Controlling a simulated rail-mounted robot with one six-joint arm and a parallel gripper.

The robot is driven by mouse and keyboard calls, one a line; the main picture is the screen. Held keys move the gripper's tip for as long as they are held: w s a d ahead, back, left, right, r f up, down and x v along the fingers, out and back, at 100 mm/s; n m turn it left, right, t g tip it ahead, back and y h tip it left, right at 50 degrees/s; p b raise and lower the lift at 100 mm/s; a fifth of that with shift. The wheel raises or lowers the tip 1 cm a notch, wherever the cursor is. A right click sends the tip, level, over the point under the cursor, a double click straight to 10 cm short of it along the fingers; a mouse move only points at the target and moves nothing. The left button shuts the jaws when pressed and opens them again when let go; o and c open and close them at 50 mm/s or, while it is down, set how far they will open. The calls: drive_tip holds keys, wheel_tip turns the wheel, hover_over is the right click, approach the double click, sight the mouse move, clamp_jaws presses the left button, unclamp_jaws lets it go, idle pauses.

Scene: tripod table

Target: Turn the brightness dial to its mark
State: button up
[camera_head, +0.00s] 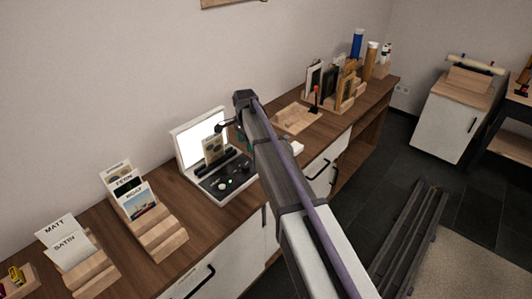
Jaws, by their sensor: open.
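A white light box (180,150) with a lit screen (190,148) stands on the wooden counter, left of centre. Its black front panel (213,186) carries several small controls, among them a pale round one (222,184). I cannot tell which is the brightness dial, and its mark is too small to make out. My arm hides part of the box's right side.
Wooden stands with sample cards (152,232) sit to the left on the counter (205,228). A wooden tray (296,118) and upright frames in a rack (346,92) are to the right. The wall is close behind. Bare counter shows around the box.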

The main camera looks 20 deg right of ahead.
sight(246, 166)
drive_tip(key=shift+m, duration=0.6)
drive_tip(key=f+b, duration=0.3)
drive_tip(key=a+f+b, duration=0.1)
drive_tip(key=f+b, duration=0.3)
drive_tip(key=s+f+b, duration=0.1)
drive_tip(key=f+b, duration=0.2)
drive_tip(key=b, duration=0.1)
drive_tip(key=shift+a+f, duration=0.2)
drive_tip(key=shift+f, duration=0.1)
drive_tip(key=shift+r, duration=0.1)
drive_tip(key=c, duration=0.9)
